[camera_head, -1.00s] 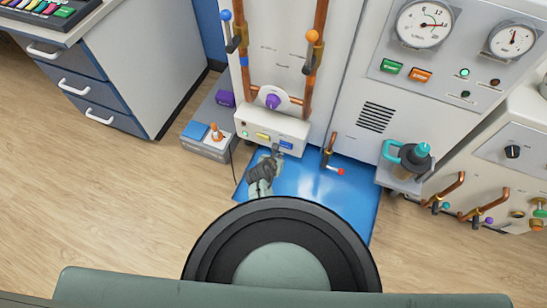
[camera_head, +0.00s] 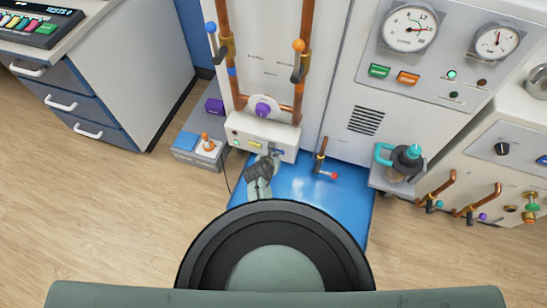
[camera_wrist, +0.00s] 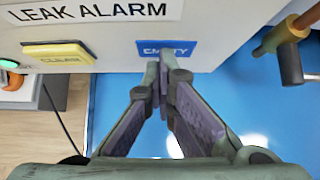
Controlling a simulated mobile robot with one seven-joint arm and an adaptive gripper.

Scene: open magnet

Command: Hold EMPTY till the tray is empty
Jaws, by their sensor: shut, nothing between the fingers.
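The blue EMPTY button (camera_wrist: 166,49) is on the front of the white LEAK ALARM box (camera_head: 249,128), right of the yellow CLEAR button (camera_wrist: 58,53). My gripper (camera_wrist: 157,72) is shut and empty, with its fingertips at the lower edge of EMPTY, covering part of it. I cannot tell whether the button is pressed in. In the head view my gripper (camera_head: 271,154) reaches the box from below. The blue tray (camera_head: 305,187) lies on the floor under the box and has a glossy surface. I cannot tell how much liquid is in it.
A copper pipe with a red-tipped lever (camera_head: 321,163) stands over the tray, right of my gripper. A grey box with an orange switch (camera_head: 206,145) is to the left. A teal-handled jug (camera_head: 401,162) is on a shelf to the right. Wooden floor is clear at left.

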